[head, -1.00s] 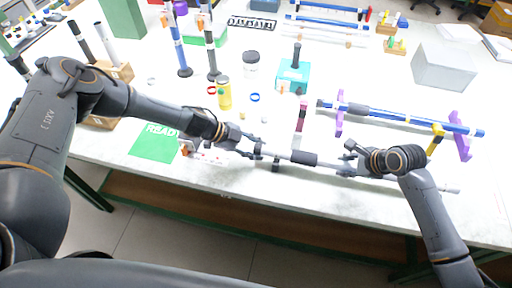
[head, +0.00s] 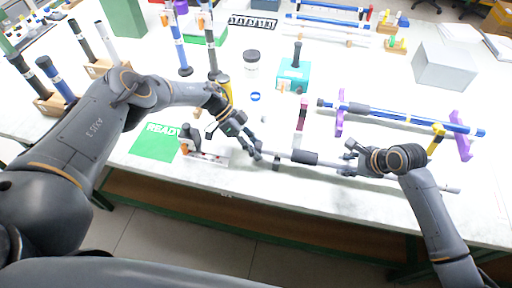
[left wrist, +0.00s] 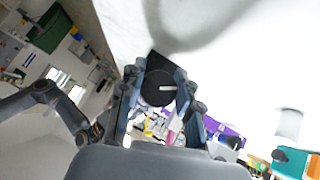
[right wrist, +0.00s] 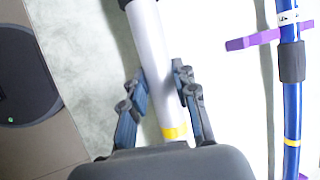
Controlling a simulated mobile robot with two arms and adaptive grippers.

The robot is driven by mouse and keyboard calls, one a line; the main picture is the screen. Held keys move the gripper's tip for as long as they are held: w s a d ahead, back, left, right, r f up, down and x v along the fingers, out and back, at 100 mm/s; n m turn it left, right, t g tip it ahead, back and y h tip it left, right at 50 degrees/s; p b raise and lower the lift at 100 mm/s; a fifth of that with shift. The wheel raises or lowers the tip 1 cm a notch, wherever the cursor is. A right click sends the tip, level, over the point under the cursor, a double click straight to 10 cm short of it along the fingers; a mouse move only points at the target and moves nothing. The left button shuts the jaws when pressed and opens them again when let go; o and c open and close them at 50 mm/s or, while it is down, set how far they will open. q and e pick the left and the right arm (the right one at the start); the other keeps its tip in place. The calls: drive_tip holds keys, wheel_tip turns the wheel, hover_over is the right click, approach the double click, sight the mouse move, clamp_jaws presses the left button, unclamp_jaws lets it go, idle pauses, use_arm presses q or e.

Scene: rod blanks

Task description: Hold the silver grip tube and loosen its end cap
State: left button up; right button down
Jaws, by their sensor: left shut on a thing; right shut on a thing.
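The silver grip tube (head: 325,164) lies roughly level above the front of the bench, with a dark grip sleeve (head: 304,157) on it. My right gripper (head: 350,161) is shut around the tube, right of the sleeve. In the right wrist view the tube (right wrist: 151,50) runs between both fingers, with a yellow band (right wrist: 174,132) near the palm. Whether the cap's thread is loose cannot be seen.
A blue rod (head: 400,116) rests on purple stands (head: 339,113) behind the tube. A small fixture (head: 205,154) and a green READY mat (head: 155,144) lie left of my left gripper. A teal box (head: 293,77) and black-lidded jar (head: 251,64) stand farther back.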

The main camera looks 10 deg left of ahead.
use_arm(q)
drive_tip(key=shift+d, duration=0.15)
use_arm(e)
drive_tip(key=shift+s+a, duration=0.1)
drive_tip(key=shift+a, duration=0.15)
use_arm(q)
drive_tip(key=o, duration=1)
drive_tip(key=shift+o, duration=0.9)
use_arm(e)
drive_tip(key=shift+d, duration=0.15)
use_arm(q)
drive_tip(key=v, duration=1.2)
use_arm(e)
drive_tip(key=shift+f, duration=0.6)
drive_tip(key=c, duration=1)
unclamp_jaws()
drive_tip(key=shift+o, duration=0.2)
